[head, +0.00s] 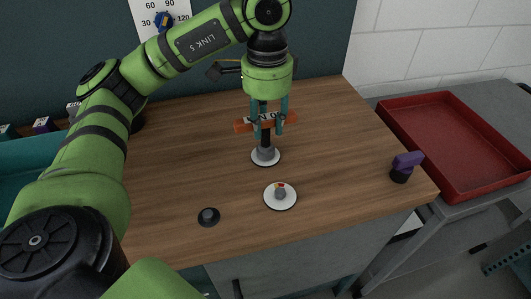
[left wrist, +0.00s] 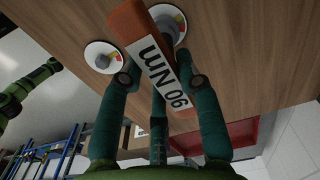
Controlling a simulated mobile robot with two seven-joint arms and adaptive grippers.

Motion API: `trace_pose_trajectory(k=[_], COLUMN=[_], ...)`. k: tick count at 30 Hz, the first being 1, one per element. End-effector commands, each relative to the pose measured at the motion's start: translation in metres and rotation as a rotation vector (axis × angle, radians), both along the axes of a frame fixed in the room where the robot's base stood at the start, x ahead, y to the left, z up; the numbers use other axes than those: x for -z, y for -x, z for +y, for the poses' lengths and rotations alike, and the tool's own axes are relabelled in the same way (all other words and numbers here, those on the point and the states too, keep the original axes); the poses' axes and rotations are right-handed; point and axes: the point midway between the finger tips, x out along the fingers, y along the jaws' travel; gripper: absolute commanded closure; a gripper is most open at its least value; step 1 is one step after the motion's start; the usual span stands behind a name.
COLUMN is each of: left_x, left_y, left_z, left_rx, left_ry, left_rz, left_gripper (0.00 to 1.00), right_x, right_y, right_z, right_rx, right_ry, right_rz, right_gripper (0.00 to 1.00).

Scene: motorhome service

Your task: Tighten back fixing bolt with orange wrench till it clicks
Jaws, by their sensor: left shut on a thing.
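The orange wrench (head: 243,126) has a white label ending in Nm and a dark shaft below it. The shaft comes down onto the back fixing bolt (head: 265,155), which sits on a round white disc. Whether the socket is fully seated is hard to tell. In the left wrist view the wrench (left wrist: 133,27) lies between the fingers (left wrist: 161,80), partly covering the back bolt's disc (left wrist: 180,22). My right gripper is in neither view.
The front bolt (head: 280,192) on its own marked white disc is close in front. A small black round piece (head: 208,216) lies at front left, and a purple-topped tool (head: 406,161) stands at the right edge. A red tray (head: 443,188) is beyond. A wall dial (head: 163,22) has a blue knob.

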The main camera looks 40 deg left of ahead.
Motion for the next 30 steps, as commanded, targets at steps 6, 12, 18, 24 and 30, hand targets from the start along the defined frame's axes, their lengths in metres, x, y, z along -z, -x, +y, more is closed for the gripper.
trace_pose_trajectory(k=[6,12,18,24,30], left_x=[-0.0007,-0.0007,-0.0012,-0.0014,-0.0010], left_y=[0.0004,0.0004,-0.0009,-0.0028,-0.0041], left_z=[0.0005,0.0005,-0.0001,-0.0009,-0.0012], left_rx=[0.106,0.101,-0.100,-0.420,-0.638], left_ry=[0.000,0.000,0.001,0.001,0.001], left_rz=[-0.002,-0.002,-0.001,-0.001,-0.001], left_gripper=[1.00,1.00,1.00,1.00,1.00], right_x=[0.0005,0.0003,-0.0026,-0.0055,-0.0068], right_y=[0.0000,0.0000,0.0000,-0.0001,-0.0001], right_z=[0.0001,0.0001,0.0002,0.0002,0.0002], right_rx=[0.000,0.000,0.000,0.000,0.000], right_ry=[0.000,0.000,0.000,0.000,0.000], right_rz=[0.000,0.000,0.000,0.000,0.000], right_gripper=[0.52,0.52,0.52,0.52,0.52])
